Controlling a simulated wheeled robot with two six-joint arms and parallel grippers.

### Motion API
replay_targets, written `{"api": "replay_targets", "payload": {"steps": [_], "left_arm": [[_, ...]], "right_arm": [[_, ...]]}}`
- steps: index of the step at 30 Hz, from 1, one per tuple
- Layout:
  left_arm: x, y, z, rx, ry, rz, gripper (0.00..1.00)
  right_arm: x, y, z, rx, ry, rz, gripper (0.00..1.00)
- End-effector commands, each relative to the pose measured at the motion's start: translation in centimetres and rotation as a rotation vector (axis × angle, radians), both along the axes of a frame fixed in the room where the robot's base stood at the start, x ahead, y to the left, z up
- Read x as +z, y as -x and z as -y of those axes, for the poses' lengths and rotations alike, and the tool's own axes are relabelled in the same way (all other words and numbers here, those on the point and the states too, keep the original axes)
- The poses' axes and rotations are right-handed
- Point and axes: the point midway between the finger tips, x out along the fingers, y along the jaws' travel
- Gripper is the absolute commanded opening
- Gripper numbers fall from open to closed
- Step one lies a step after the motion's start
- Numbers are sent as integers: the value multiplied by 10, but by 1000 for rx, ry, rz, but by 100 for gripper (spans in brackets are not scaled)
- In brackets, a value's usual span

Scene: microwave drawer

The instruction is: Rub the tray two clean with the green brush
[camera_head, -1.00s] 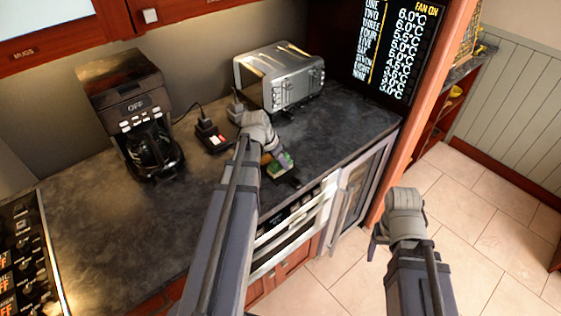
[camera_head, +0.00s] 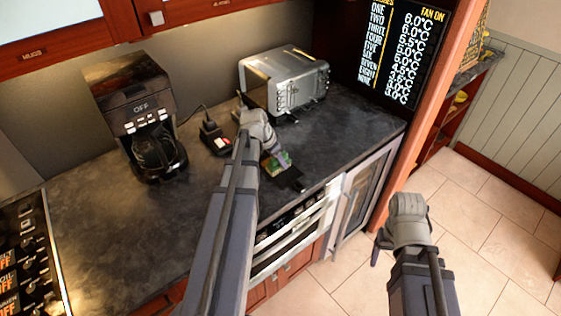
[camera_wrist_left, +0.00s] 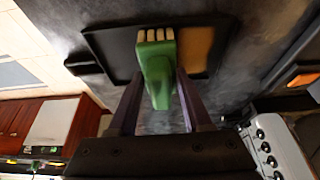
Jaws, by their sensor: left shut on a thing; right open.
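My left gripper (camera_head: 276,160) is shut on the green brush (camera_wrist_left: 157,72), with its pale bristles at the far end in the left wrist view. The brush is over the black tray (camera_wrist_left: 115,50), which lies flat on the dark counter. A brown-orange patch (camera_wrist_left: 196,48) on the tray shows just right of the bristles. Whether the bristles touch the tray cannot be told. In the head view the tray (camera_head: 290,182) is partly hidden by my left arm and gripper. My right gripper (camera_head: 378,248) is open and empty, away from the counter above the floor.
A silver toaster (camera_head: 285,80) stands behind the tray. A small black device with a red light (camera_head: 215,138) and a coffee maker (camera_head: 140,115) stand to the left. The counter's left part (camera_head: 110,220) is bare. An oven (camera_head: 290,235) is below the front edge.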

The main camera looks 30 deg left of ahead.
Motion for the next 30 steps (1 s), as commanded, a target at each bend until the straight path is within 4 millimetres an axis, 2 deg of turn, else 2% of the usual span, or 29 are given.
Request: {"api": "replay_targets", "payload": {"steps": [11,30], "left_arm": [[5,0,0,-1,0,0,0],[65,0,0,-1,0,0,0]], "right_arm": [[5,0,0,0,0,0,72],[65,0,0,2,0,0,72]]}}
